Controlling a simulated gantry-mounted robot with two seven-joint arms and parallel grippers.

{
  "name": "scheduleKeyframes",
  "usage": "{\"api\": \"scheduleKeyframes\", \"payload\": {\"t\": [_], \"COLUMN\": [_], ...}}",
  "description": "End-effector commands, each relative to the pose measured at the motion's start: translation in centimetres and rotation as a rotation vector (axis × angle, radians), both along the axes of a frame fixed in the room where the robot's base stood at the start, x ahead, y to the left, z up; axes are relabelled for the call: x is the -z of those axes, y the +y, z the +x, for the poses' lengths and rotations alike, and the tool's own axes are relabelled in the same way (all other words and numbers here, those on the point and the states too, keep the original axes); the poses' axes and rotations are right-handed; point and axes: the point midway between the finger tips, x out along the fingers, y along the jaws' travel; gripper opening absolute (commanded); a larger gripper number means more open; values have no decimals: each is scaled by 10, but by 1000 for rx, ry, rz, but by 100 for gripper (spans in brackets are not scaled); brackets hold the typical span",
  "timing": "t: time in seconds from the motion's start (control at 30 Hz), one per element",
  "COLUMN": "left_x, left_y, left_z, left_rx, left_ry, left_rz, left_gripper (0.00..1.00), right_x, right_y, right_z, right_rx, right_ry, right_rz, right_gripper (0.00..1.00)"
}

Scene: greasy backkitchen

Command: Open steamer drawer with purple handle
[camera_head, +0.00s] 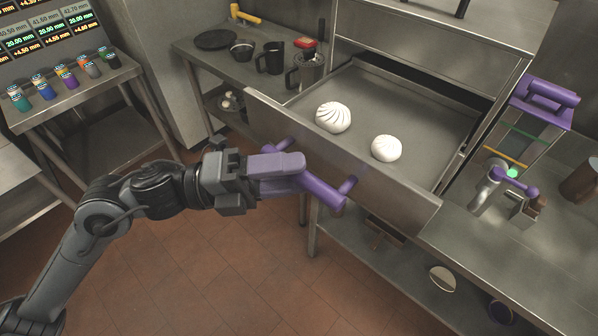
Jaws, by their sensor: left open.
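The steamer drawer (345,165) is pulled out from the steel steamer body, with its inside showing. Two white pleated buns, one larger (333,117) and one smaller (386,148), sit on its floor. A purple bar handle (322,190) is mounted on the drawer's front face by short posts. My left gripper (296,168), with purple fingers, is open at the left part of the handle and overlaps it in view. Part of the handle is hidden behind the fingers, and contact cannot be told. My right gripper is not in view.
A steel counter at the back left holds a dark pan (215,39), mugs and a blender-like jug (306,72). A purple-topped stand (545,100) is at the right. Small colored jars (67,78) line a left table. The tiled floor (200,270) before the drawer is clear.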

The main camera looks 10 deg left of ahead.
Motion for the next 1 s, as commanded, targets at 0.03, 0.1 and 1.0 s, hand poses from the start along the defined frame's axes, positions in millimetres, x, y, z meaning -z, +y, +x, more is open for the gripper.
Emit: {"api": "scheduleKeyframes", "payload": {"t": [0.03,0.1,1.0], "left_x": [6,8,13], "left_y": [8,20,87], "left_z": [-1,-3,-16], "left_rx": [-1,-3,1], "left_ry": [1,0,1], "left_rz": [3,3,1], "left_gripper": [51,51,51], "right_x": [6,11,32], "right_y": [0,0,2], "right_z": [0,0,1], "right_rx": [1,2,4], "right_ry": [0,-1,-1], "right_rz": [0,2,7], "right_gripper": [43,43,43]}}
